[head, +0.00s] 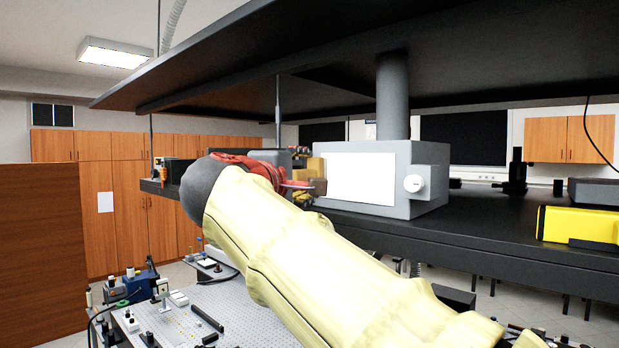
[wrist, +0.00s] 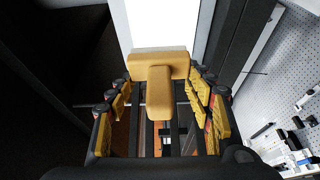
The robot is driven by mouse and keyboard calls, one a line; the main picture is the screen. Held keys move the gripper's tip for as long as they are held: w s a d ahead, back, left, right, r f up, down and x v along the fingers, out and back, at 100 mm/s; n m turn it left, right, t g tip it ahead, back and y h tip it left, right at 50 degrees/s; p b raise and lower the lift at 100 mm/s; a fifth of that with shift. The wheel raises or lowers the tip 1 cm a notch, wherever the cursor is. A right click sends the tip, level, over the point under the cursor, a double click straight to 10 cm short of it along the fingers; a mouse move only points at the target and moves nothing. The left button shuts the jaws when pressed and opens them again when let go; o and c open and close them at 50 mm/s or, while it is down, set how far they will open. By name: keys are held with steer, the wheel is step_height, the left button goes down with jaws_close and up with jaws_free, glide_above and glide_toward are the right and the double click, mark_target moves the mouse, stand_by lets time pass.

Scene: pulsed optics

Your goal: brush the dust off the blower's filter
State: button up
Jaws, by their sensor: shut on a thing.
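The blower is a grey box (head: 425,165) with a round white knob on the shelf, under a thick vertical pipe. Its filter looks like the white panel (head: 360,178) on its front; a bright white face also fills the top of the wrist view (wrist: 165,22). My gripper (head: 298,180) is just left of the panel. In the wrist view my gripper (wrist: 160,88) is shut on a tan T-shaped brush (wrist: 160,64), whose crosspiece lies toward the white face. The brush head (head: 319,187) is at the panel's left edge. I cannot tell whether it touches. No dust is discernible.
The dark shelf (head: 480,222) runs beneath the blower, and a black overhead shelf (head: 250,55) is close above. A yellow device (head: 580,226) lies at right. A perforated optics table (head: 215,305) with many small parts is below.

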steer(key=shift+s+a, duration=0.1)
steer(key=shift+s+a, duration=0.95)
